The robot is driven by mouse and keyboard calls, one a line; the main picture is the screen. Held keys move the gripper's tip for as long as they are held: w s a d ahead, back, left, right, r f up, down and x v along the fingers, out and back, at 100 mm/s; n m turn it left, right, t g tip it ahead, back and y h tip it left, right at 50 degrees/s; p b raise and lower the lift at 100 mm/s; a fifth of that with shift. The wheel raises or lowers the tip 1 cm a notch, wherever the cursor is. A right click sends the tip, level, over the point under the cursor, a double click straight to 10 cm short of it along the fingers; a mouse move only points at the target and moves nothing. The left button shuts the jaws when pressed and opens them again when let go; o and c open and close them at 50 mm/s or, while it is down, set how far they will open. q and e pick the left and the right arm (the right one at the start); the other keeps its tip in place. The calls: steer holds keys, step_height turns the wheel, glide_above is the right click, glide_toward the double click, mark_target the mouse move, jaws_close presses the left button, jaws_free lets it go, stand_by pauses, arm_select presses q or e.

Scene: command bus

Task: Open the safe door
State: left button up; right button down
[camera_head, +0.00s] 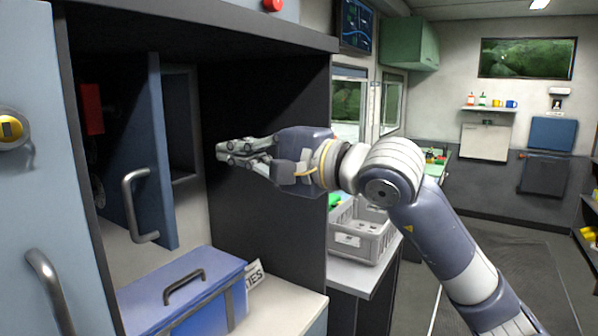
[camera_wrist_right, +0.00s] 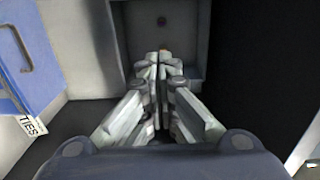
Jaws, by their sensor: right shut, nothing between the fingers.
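The safe door (camera_head: 157,150) is a dark blue panel with a grey bar handle (camera_head: 138,205). It stands swung out from the grey recessed safe (camera_head: 180,125) in the wall, and the opening shows to its right. My left gripper is not in view.
A blue box (camera_head: 185,290) with a handle sits on the counter below the door. A dark panel (camera_head: 262,225) stands right of the safe. A light blue cabinet door (camera_head: 35,200) is at far left. A grey crate (camera_head: 362,232) sits further right.

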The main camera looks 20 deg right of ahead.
steer(key=b+v, duration=0.4)
steer(key=v, duration=0.7)
steer(key=shift+a, duration=0.1)
